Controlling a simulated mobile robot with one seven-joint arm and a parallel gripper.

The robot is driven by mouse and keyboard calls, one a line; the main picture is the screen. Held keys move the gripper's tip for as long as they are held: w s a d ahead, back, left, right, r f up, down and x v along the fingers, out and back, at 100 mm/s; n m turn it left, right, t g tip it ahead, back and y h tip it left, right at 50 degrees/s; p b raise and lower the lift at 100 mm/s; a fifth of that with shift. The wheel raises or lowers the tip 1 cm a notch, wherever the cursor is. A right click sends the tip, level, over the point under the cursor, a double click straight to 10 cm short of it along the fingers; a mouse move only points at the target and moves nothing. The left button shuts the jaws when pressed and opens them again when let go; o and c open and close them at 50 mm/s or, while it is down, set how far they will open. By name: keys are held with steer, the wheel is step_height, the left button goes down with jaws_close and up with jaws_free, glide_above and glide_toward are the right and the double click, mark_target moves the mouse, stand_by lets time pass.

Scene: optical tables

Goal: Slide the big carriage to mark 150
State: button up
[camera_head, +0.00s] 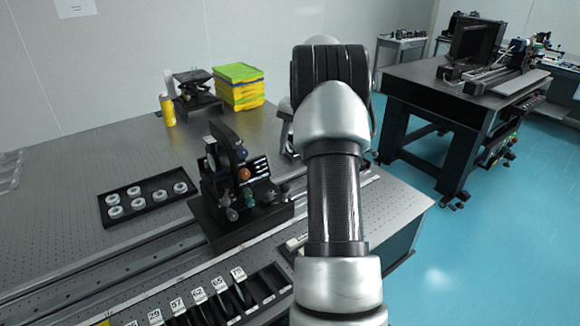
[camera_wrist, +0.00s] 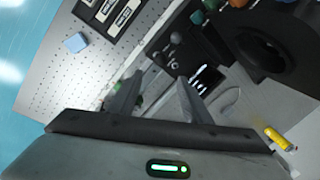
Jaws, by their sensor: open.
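The big carriage (camera_head: 240,215) is a black block with an upright ring mount and blue, orange and black knobs. It sits on the rail (camera_head: 165,248) that runs along the table's front. In the wrist view the carriage (camera_wrist: 265,50) fills the upper right, with its round opening and knobs showing. My gripper (camera_wrist: 157,92) is open, and its two fingers point towards the carriage's lower knobs. Nothing is clearly held between them, and I cannot tell whether they touch the carriage. In the head view my arm hides the gripper. The number 150 is not readable in either view.
A black rack with numbered tags (camera_head: 198,296) lies in front of the rail. A black tray of white rings (camera_head: 147,200) lies behind it. A yellow bottle (camera_head: 167,110) and stacked yellow-green boxes (camera_head: 239,87) stand farther back. A light blue block (camera_wrist: 76,42) shows in the wrist view.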

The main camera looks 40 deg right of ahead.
steer(key=shift+s+d+r, duration=0.1)
steer(key=shift+s+r, duration=0.1)
steer(key=shift+r, duration=0.8)
steer(key=shift+s+d+r, duration=0.1)
steer(key=shift+s+r, duration=0.05)
steer(key=shift+r, duration=0.8)
steer(key=shift+a, duration=0.1)
